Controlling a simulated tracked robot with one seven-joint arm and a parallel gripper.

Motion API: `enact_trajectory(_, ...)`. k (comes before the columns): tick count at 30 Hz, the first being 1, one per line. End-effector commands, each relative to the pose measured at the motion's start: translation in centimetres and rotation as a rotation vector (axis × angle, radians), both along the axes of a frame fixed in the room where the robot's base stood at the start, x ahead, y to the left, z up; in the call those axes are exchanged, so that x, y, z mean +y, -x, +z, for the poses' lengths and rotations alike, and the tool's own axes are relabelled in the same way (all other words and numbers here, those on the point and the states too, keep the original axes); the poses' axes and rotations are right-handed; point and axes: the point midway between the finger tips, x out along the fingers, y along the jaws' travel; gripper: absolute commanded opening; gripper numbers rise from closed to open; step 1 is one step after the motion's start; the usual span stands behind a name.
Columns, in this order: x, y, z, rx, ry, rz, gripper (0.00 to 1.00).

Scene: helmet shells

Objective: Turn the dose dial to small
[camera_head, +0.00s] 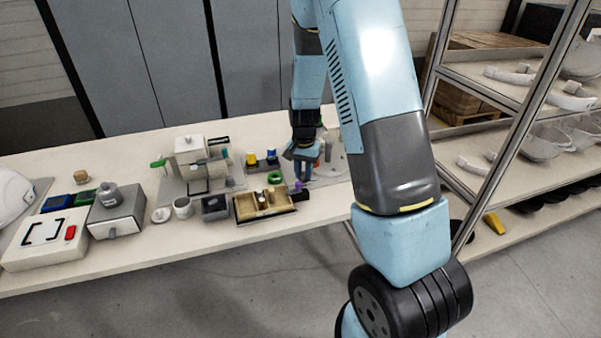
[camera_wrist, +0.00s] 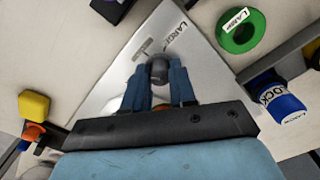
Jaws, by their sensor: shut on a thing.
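My gripper (camera_wrist: 160,84) has its two blue fingers closed on a dark grey knob, the dose dial (camera_wrist: 158,69). The dial stands on a pale metal plate (camera_wrist: 205,75) that carries the printed word LARGE near its upper corner. A short grey mark lies on the plate just beyond the dial. No SMALL label is readable, and the fingers and palm hide part of the plate. In the head view my gripper (camera_head: 303,160) is low over the right part of the bench, and the dial is hidden there.
A green ring (camera_wrist: 240,31) with a white label lies right of the plate. A blue LOCK knob (camera_wrist: 279,101) is at the right, and a yellow block (camera_wrist: 35,104) at the left. A wooden tray (camera_head: 240,209) sits near the bench's front edge. A shelf rack stands on the right.

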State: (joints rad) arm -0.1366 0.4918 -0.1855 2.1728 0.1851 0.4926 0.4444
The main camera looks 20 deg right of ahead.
Motion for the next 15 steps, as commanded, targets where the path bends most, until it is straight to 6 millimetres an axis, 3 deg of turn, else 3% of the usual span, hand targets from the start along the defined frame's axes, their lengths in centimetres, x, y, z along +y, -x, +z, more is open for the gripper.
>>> enact_trajectory(15,-0.24,-0.38,0.21,-0.01,0.003,0.327,0.0)
